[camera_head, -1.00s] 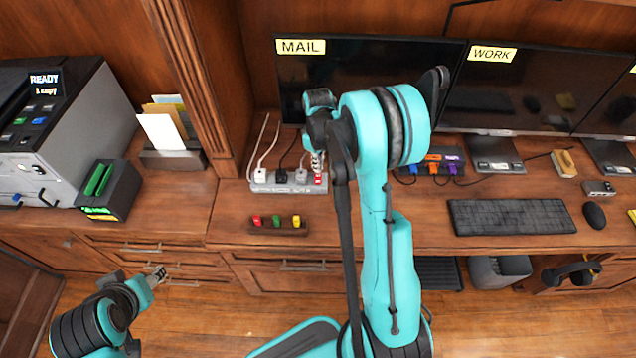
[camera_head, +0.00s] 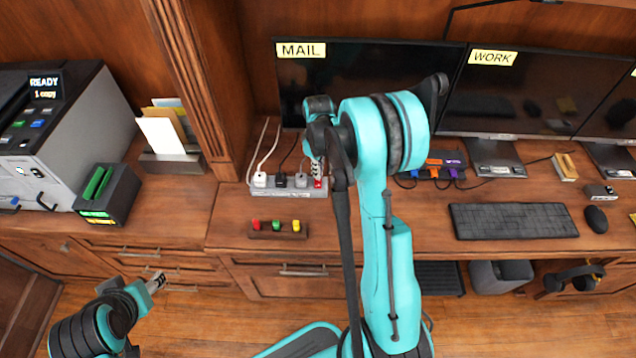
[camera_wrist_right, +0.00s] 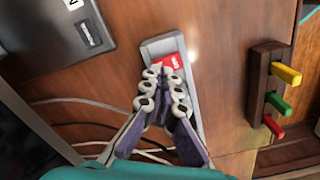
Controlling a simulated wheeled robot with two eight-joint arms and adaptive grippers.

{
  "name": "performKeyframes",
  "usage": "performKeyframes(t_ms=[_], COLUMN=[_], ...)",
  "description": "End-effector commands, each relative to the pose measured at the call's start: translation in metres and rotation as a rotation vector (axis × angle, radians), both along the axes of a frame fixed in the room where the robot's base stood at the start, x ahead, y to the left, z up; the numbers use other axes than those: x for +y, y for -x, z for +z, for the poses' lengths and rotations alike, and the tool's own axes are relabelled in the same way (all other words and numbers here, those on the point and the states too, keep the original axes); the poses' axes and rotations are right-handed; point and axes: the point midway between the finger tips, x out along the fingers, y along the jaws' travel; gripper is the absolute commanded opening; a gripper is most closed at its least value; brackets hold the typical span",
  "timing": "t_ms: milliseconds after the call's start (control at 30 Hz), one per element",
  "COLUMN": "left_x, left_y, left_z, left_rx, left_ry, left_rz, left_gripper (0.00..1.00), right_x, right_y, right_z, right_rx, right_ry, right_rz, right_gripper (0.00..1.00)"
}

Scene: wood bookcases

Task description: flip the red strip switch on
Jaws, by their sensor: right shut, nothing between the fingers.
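The grey power strip (camera_head: 268,193) lies at the back of the desk below the MAIL monitor, with several plugs in it. Its red switch (camera_head: 318,184) is at the right end. The red switch (camera_wrist_right: 171,62) also shows in the right wrist view, lit, just beyond my fingertips and partly covered by them. My right gripper (camera_head: 317,171) is shut and empty, its tips at the switch; whether they touch it I cannot tell. The tips fill the middle of the right wrist view (camera_wrist_right: 165,88). My left gripper (camera_head: 155,283) is low at the left, away from the desk; its fingers are too small to judge.
A wooden block with red, green and yellow switches (camera_head: 277,234) sits in front of the strip. White and black cords (camera_head: 268,148) run behind it. A printer (camera_head: 60,130) stands at left.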

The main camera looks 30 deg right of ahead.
Motion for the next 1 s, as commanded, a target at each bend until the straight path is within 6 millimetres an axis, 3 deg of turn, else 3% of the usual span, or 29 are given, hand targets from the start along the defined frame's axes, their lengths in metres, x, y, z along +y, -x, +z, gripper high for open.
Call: performKeyframes(t_ms=[1000], left_x=[0.0000], left_y=[0.0000], left_z=[-0.0062], left_rx=[0.000], left_ry=[0.000], left_rz=[0.000], left_gripper=[0.49], right_x=[0.0000], right_y=[-0.0001], right_z=[-0.0075], right_rx=[0.000], right_ry=[0.000], right_rz=[0.000], right_gripper=[0.00])
